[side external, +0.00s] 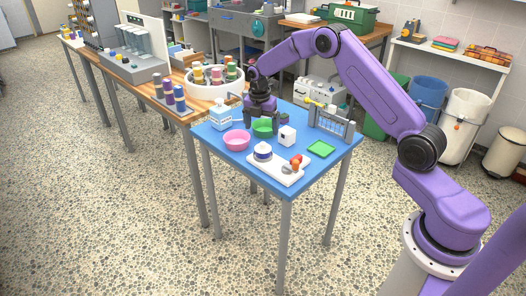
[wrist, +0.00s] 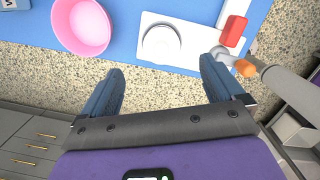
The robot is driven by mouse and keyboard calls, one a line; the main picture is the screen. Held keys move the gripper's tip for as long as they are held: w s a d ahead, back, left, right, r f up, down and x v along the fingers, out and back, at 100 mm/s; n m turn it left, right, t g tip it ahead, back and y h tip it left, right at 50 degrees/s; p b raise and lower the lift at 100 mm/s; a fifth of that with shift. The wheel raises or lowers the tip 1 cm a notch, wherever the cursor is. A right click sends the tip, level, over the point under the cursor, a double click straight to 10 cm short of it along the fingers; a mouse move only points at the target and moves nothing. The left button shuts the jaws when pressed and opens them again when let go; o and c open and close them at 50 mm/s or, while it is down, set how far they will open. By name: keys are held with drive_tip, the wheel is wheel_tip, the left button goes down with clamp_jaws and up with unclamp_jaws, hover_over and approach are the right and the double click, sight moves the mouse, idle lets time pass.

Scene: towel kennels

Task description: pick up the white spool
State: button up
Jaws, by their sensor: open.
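A round white piece with a dark blue band (side external: 263,151) stands upright on a white board (side external: 283,177) on the blue table. It may be the white spool; its form is too small to confirm. In the wrist view its round white top (wrist: 161,44) shows beyond and between my fingertips, apart from them. My gripper (side external: 262,117) is over the table's far part by the green bowl. In the wrist view my gripper (wrist: 162,68) has its fingers wide apart with nothing between them.
A pink bowl (side external: 237,141), a green bowl (side external: 264,127) and a white cube (side external: 287,135) stand near the banded piece. Red and orange items (side external: 296,162) share its board. A grey rack (side external: 332,124) and green tray (side external: 321,149) are at right. A white tub (side external: 213,90) holds several spools.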

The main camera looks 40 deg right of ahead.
sight(263, 143)
drive_tip(key=f, duration=0.8)
drive_tip(key=shift+d+f, duration=0.4)
drive_tip(key=c, duration=1.1)
